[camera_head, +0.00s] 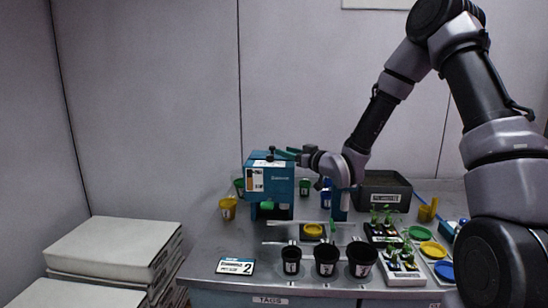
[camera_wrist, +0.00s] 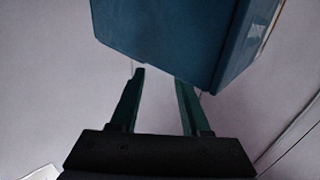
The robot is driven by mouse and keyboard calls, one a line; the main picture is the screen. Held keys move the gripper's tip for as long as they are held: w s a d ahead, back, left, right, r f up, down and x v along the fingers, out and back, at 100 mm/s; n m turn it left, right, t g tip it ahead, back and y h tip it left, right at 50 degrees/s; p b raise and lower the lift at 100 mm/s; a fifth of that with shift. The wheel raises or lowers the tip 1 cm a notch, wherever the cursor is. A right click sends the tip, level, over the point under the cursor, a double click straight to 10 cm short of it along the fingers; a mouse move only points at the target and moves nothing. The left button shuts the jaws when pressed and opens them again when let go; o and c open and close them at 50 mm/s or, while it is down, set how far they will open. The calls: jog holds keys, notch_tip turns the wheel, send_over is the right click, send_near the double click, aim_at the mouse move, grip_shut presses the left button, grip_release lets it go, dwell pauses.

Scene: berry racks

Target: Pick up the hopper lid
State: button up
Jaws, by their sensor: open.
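The hopper is a teal box-shaped machine (camera_head: 279,183) on the bench, with pale labels on its faces. Its lid (camera_head: 268,162) lies on top, with a small dark knob (camera_head: 271,151) standing up from it. My gripper (camera_head: 289,153) is at the hopper's upper right, close to the knob's height, with its fingers pointing left. In the wrist view my gripper (camera_wrist: 160,78) is open with nothing between its two fingers. The teal hopper (camera_wrist: 180,35) fills the top of that view, just past the fingertips. The knob is not visible there.
Black pots (camera_head: 326,259) stand along the bench's front edge. A dark crate (camera_head: 384,191), seedling trays (camera_head: 400,258) and coloured pots stand to the right. A yellow pot (camera_head: 228,207) is left of the hopper. White stacked boxes (camera_head: 115,248) are at the left.

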aim_at(274, 147)
jog(key=x, duration=0.5)
jog(key=shift+w+a, duration=0.1)
jog(key=shift+a, duration=0.1)
grip_shut()
